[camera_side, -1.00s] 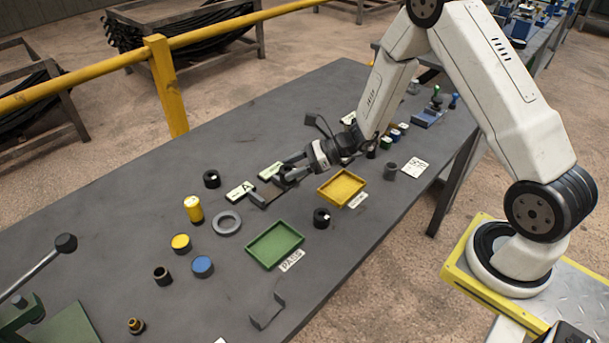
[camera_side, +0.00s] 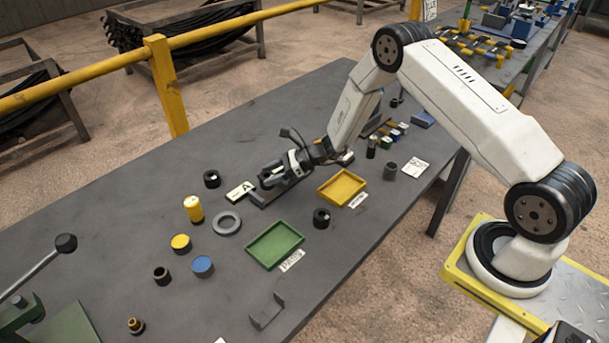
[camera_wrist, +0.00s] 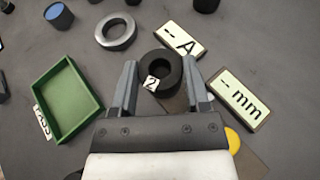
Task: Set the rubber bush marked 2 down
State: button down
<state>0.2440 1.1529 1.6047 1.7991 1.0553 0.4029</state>
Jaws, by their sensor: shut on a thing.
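The rubber bush marked 2 (camera_wrist: 165,68) is a short black ring with a white label, seen in the wrist view. My gripper (camera_wrist: 160,68) is shut on it, one finger on each side. In the side view my gripper (camera_side: 268,182) points down at the table, low beside the plate marked A (camera_side: 241,191). The bush is hard to make out there among the dark fingers. I cannot tell whether it touches the surface below.
A green tray (camera_side: 275,264) and a yellow tray (camera_side: 341,203) stand nearer the arm. A grey ring (camera_side: 227,223) lies left of my gripper. Other black bushes (camera_side: 321,217) stand around.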

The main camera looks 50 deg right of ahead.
jog(key=shift+w+f, duration=0.1)
jog(key=shift+w+f, duration=0.15)
jog(key=shift+f, duration=1.55)
jog(key=shift+f, duration=0.2)
jog(key=shift+c, duration=0.3)
grip_release()
jog(key=shift+r, duration=0.2)
jog(key=v, duration=1.2)
jog(key=shift+r, duration=0.1)
